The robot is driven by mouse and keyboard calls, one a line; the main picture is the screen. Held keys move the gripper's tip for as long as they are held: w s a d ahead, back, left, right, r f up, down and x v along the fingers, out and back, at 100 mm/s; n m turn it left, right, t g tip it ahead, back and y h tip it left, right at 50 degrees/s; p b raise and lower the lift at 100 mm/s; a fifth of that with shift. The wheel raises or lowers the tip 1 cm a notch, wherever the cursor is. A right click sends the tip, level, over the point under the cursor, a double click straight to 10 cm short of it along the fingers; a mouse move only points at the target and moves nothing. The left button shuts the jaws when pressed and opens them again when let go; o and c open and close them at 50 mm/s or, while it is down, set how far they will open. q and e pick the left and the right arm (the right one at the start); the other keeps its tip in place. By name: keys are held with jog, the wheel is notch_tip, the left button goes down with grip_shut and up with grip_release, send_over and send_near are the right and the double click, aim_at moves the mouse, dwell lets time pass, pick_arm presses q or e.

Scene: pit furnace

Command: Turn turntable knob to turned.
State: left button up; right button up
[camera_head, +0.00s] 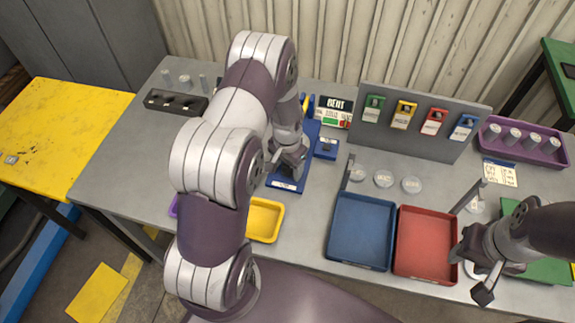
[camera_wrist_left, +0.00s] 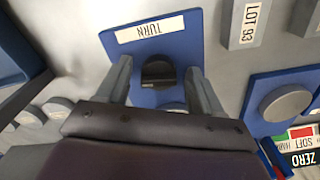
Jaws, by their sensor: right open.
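The turntable knob (camera_wrist_left: 157,73) is a dark round knob with a raised grip, on a blue plate (camera_wrist_left: 188,38) labelled TURN in the left wrist view. The blue plate (camera_head: 287,185) also shows in the head view, where my left arm and gripper hide the knob. My left gripper (camera_wrist_left: 158,68) is open, with one finger on each side of the knob in the picture. I cannot tell whether either finger touches it. My left gripper (camera_head: 284,157) is over the plate in the head view. My right gripper (camera_head: 472,272) is open at the right, beside the red tray.
A yellow bin (camera_head: 265,236), a blue tray (camera_head: 362,264) and a red tray (camera_head: 426,274) line the front edge. A grey panel (camera_head: 450,152) with coloured tags stands behind several grey discs.

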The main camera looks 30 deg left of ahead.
aim_at(288, 167)
pick_arm(q)
notch_tip(288, 167, up, 13)
jog(key=b, duration=0.2)
jog(key=shift+f, duration=0.15)
jog(key=shift+f, duration=0.1)
